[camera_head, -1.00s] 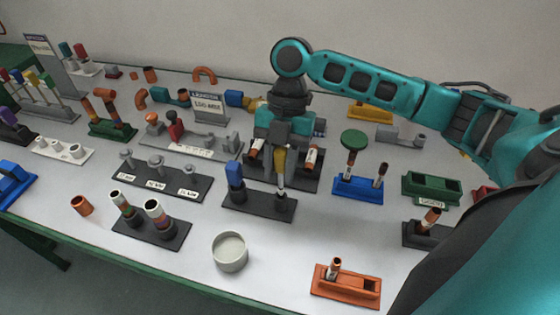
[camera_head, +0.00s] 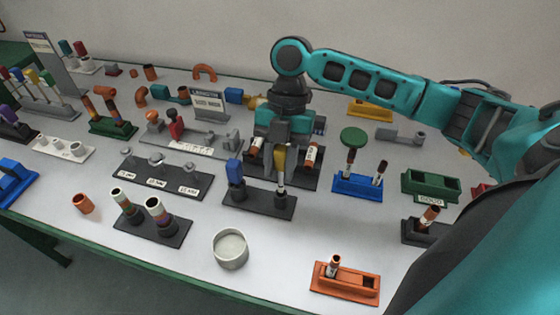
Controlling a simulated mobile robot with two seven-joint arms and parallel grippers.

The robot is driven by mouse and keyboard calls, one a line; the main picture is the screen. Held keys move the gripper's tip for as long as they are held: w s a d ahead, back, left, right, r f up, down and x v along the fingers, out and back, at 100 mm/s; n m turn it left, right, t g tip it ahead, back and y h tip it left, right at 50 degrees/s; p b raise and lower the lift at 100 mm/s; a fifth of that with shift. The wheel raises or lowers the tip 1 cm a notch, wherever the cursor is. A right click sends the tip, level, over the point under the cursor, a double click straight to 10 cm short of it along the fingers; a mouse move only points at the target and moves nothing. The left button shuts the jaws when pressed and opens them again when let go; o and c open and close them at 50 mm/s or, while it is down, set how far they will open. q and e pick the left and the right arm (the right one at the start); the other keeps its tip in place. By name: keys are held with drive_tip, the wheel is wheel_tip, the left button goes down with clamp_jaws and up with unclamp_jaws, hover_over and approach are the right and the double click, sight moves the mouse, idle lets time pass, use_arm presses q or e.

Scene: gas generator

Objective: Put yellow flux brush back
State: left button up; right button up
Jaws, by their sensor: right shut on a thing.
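The yellow flux brush (camera_head: 280,159) is upright, with its yellow handle between the fingers of my right gripper (camera_head: 281,163). The gripper is shut on it from above. The brush's lower end is over the right socket of a black two-place stand (camera_head: 258,205); it appears to be at or in the socket, but I cannot tell how deep. A blue-handled brush (camera_head: 235,174) stands in the left place of the same stand. My left gripper is not in view.
A black rack with copper-coloured pieces (camera_head: 312,157) is close behind the gripper. A blue stand (camera_head: 357,186) is to the right. A round pale tin (camera_head: 230,249) and an orange tray (camera_head: 345,285) are in front. The table's middle front has free room.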

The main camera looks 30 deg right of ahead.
sight(280, 180)
drive_tip(key=shift+f, duration=0.25)
drive_tip(key=shift+f+b, duration=1.25)
drive_tip(key=shift+f, duration=1.25)
drive_tip(key=o, duration=0.9)
drive_tip(key=shift+o, duration=0.2)
drive_tip(key=p+v, duration=0.1)
drive_tip(key=v, duration=1.2)
drive_tip(key=shift+f, duration=0.1)
